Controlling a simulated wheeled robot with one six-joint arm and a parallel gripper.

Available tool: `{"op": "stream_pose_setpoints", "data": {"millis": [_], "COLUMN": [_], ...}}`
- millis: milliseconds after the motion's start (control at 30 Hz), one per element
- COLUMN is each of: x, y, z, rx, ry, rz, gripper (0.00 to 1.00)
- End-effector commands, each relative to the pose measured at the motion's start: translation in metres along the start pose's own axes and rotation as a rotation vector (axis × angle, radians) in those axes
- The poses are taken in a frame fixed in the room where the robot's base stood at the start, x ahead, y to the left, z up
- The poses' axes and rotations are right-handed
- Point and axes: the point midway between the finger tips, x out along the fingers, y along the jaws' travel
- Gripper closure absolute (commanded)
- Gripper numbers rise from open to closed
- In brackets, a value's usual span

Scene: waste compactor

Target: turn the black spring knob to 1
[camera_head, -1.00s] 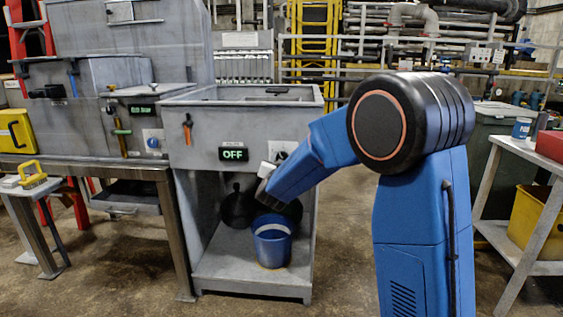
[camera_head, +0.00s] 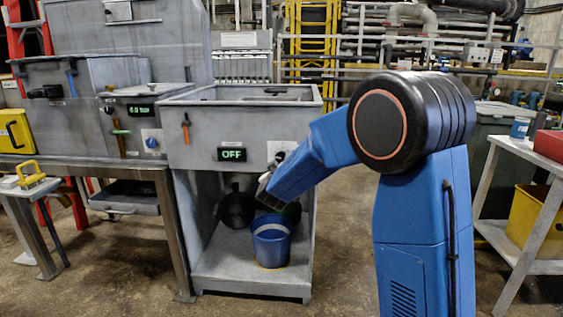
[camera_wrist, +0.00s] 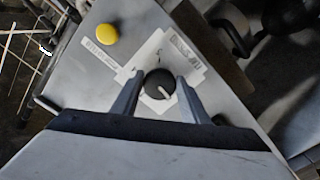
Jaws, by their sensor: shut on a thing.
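The black knob (camera_wrist: 159,83) shows in the wrist view on a white label plate, with a white pointer mark toward the picture's lower right. My gripper (camera_wrist: 160,80) has one finger on each side of the knob and is shut on it. The plate's markings are too blurred to read, so I cannot tell which number the pointer faces. In the head view the white plate (camera_head: 277,148) is partly visible on the grey machine's front, and my arm hides most of the knob area. The display (camera_head: 232,154) left of it reads OFF.
A yellow round button (camera_wrist: 107,34) and a label strip lie near the knob in the wrist view. An orange-handled lever (camera_head: 186,128) is left of the display. A blue bucket (camera_head: 271,243) stands in the open bay below. A side table (camera_head: 501,145) stands right.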

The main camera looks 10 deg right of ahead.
Motion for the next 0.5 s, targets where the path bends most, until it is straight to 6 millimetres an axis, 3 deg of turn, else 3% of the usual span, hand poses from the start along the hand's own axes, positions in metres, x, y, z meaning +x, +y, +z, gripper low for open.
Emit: {"op": "stream_pose_setpoints", "data": {"millis": [500], "x": [-0.0008], "y": [0.0004], "z": [0.0026], "rx": [-0.489], "ry": [-0.004], "rz": [-0.005], "gripper": [0.82]}}
